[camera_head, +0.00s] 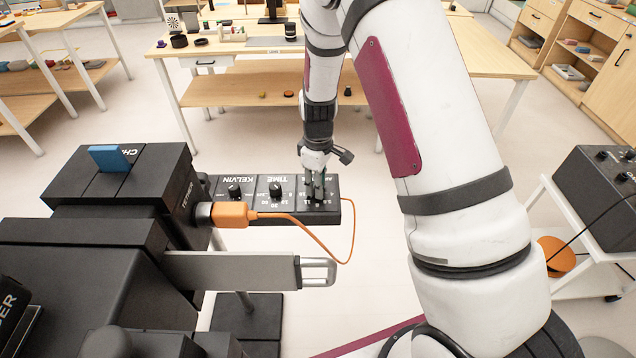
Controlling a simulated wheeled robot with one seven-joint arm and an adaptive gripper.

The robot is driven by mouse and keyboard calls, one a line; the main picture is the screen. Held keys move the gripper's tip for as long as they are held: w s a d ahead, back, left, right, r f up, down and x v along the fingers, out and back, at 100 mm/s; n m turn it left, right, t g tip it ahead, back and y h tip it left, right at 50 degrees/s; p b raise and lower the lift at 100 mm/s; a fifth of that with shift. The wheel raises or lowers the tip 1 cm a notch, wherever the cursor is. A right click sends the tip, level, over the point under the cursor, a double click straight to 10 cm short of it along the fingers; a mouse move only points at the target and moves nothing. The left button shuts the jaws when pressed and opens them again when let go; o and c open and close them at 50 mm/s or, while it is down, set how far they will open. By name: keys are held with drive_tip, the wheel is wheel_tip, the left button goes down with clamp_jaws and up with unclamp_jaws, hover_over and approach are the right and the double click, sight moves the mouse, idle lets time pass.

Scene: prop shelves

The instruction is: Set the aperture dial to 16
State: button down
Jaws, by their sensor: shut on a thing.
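A black dial panel (257,210) sticks out to the right of the large black prop machine. It has sections labelled KELVIN and TIME, each with a small black knob, the kelvin knob (234,191) and the time knob (275,189). The third section, at the right end, has printed numbers around its dial; its label is hidden behind my gripper. My gripper (315,192) comes down from above onto this section, its fingers shut on the aperture dial, which they mostly cover. The dial's pointer and setting cannot be read.
An orange plug (232,215) with a cable looping beside the panel sits just in front. A grey bar with a metal handle (317,271) juts out below. A blue switch (110,158) stands on the machine. Tables fill the back; a white cart (560,200) stands right.

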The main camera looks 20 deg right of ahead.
drive_tip(key=shift+m, duration=0.3)
drive_tip(key=m, duration=0.3)
drive_tip(key=shift+a+m+b, duration=0.1)
drive_tip(key=shift+m+b, duration=0.3)
drive_tip(key=shift+m, duration=1.7)
drive_tip(key=c, duration=1.3)
unclamp_jaws()
wheel_tip(320, 180, up, 12)
